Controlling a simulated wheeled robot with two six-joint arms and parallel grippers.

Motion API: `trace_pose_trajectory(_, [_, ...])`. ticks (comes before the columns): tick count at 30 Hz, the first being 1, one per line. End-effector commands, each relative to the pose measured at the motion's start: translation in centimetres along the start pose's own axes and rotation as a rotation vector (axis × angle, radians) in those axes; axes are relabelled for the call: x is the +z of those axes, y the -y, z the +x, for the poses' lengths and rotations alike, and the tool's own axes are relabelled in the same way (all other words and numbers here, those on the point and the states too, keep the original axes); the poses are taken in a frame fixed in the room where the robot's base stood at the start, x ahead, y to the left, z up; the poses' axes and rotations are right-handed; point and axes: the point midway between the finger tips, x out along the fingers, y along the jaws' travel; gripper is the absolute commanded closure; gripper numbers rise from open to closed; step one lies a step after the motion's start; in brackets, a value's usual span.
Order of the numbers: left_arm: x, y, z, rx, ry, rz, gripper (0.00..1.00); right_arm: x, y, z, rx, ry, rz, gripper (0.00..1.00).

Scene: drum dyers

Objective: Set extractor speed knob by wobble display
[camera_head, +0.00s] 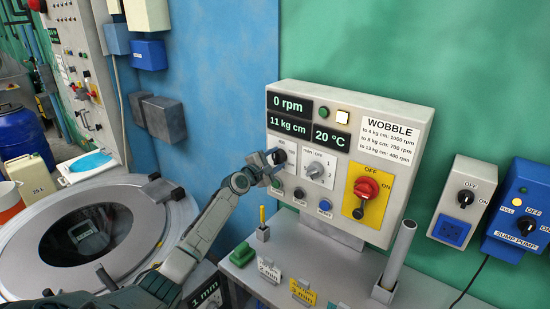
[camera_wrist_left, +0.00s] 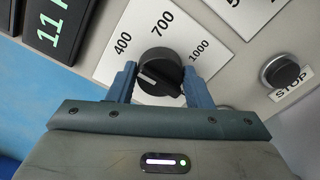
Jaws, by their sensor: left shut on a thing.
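The control panel (camera_head: 350,150) has displays reading "0 rpm", "11 kg cm" (camera_head: 288,124) and "20 °C". Its wobble chart (camera_head: 391,138) reads to 4 kg cm: 1000 rpm, to 8: 700 rpm, to 13: 400 rpm. My left gripper (camera_head: 272,160) is at the black speed knob (camera_head: 279,156). In the left wrist view, its blue fingers (camera_wrist_left: 160,85) are shut on the speed knob (camera_wrist_left: 160,66), one on each side. The labels 400, 700 and 1000 curve above the knob. My right gripper is not in view.
A second knob (camera_head: 315,170) sits right of the speed knob. Buttons (camera_head: 299,193) lie below, and a red and yellow switch (camera_head: 367,188) is at right. A STOP button (camera_wrist_left: 283,72) shows in the left wrist view. The round drum (camera_head: 85,239) is at left.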

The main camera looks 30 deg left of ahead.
Motion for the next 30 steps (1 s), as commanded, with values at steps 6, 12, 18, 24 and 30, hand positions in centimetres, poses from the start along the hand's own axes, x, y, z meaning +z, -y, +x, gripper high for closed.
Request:
trace_pose_trajectory(6, [-0.03,0.11,-0.01,-0.002,0.000,-0.022,0.77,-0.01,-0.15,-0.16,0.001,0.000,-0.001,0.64])
trace_pose_trajectory(12, [-0.03,0.13,-0.01,-0.002,0.000,-0.023,0.77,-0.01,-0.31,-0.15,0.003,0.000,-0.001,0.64])
trace_pose_trajectory(18, [-0.03,0.12,0.00,-0.002,0.000,-0.023,0.39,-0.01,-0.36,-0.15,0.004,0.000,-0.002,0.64])
trace_pose_trajectory(24, [-0.01,0.06,0.00,-0.001,0.000,-0.021,0.33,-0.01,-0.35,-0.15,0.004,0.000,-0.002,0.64])
trace_pose_trajectory(30, [-0.09,0.08,-0.41,-0.001,-0.001,-0.020,0.33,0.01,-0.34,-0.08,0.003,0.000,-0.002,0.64])
